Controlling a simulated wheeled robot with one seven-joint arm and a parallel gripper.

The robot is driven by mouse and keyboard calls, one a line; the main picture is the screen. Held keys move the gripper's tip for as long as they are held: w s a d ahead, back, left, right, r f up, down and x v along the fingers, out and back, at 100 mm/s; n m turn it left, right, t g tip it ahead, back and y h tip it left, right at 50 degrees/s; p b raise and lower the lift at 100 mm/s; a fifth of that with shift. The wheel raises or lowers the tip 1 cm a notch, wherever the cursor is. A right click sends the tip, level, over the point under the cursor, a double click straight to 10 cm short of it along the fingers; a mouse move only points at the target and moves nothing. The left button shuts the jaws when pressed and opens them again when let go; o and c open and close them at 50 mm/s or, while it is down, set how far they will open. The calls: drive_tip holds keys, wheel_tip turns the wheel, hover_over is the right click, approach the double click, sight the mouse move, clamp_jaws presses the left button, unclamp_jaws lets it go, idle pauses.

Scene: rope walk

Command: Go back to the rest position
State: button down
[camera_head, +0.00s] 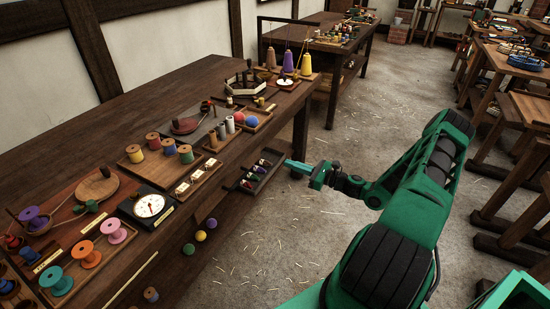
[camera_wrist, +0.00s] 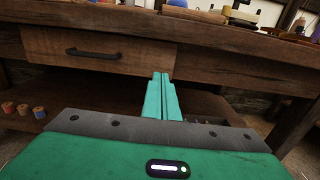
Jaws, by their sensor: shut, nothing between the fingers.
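My gripper (camera_head: 290,164) is at the end of my green arm, beside the front edge of the long workbench (camera_head: 110,120) in the head view. In the wrist view, my gripper (camera_wrist: 160,78) has its two teal fingers pressed together with nothing between them.
Spools, a dial scale (camera_head: 149,206) and small trays crowd the bench. A yellow ball (camera_head: 200,236) and a purple ball (camera_head: 211,223) lie below the bench edge. The straw-strewn floor (camera_head: 290,235) is open between the bench and my arm. Tables (camera_head: 510,60) stand at the right.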

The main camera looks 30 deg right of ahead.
drive_tip(key=shift+s, duration=0.15)
drive_tip(key=s+a+r+n+g, duration=0.4)
drive_tip(key=s+a+n+g, duration=0.35)
drive_tip(key=n+g, duration=0.45)
drive_tip(key=s+r+n+g+h, duration=0.1)
drive_tip(key=s+r+n+h, duration=0.3)
drive_tip(key=s+r, duration=0.7)
drive_tip(key=s+r+n+g+h, duration=0.2)
drive_tip(key=s+r+n+h, duration=0.3)
drive_tip(key=s+r, duration=0.7)
drive_tip(key=s+n, duration=0.2)
drive_tip(key=s, duration=0.6)
drive_tip(key=shift+d+r, duration=0.2)
drive_tip(key=shift+d, duration=0.15)
